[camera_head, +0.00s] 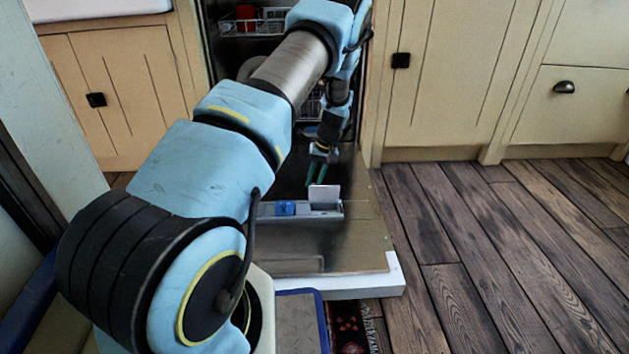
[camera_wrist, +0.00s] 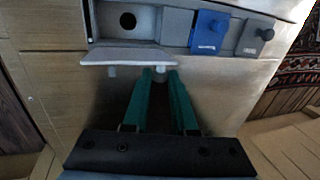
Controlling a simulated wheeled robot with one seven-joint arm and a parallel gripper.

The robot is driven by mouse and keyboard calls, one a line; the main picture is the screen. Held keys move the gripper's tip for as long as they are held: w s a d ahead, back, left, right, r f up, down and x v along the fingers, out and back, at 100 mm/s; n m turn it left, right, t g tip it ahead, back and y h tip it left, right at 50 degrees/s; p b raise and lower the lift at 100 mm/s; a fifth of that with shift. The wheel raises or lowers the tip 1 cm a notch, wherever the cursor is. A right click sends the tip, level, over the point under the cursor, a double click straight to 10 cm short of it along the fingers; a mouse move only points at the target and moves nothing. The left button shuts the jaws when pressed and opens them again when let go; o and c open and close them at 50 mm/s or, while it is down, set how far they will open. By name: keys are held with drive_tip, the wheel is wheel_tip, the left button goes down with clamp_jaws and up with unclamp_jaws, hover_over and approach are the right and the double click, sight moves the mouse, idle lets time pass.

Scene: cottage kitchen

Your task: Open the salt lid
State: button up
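The dispenser unit (camera_head: 268,209) is set in the inner face of the lowered dishwasher door. Its pale flap (camera_head: 325,193) stands open; in the wrist view the flap (camera_wrist: 125,56) hangs off a compartment with a dark round hole (camera_wrist: 127,20). Beside it are a blue lid (camera_wrist: 209,32) and a grey lid with a dark knob (camera_wrist: 255,37), both apparently closed. No label tells me which is the salt lid. My gripper (camera_head: 315,183), with green fingers (camera_wrist: 160,75), is open just by the flap's edge. A small pale peg shows between the fingertips; contact is unclear.
The door (camera_head: 355,235) lies flat, its white front edge (camera_head: 375,287) above the wooden floor (camera_head: 500,250). The dishwasher racks (camera_head: 262,24) are behind my arm. Cream cabinets (camera_head: 460,75) stand to either side. Floor at right is clear.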

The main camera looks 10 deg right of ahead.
clamp_jaws()
drive_tip(key=shift+w+f+g+p, duration=0.1)
drive_tip(key=shift+w+g+p, duration=0.2)
drive_tip(key=shift+w+g, duration=0.15)
drive_tip(key=shift+w+f+g, duration=0.3)
drive_tip(key=shift+g, duration=0.25)
drive_tip(key=shift+w+d+f+m+g+b, duration=0.1)
drive_tip(key=shift+w+f+m+g+b, duration=0.3)
drive_tip(key=shift+g+b, duration=0.6)
drive_tip(key=shift+w+b, duration=0.2)
drive_tip(key=shift+b, duration=0.65)
drive_tip(key=shift+r+g, duration=0.15)
drive_tip(key=shift+g, duration=0.15)
drive_tip(key=o, duration=0.6)
unclamp_jaws()
drive_tip(key=shift+c, duration=0.2)
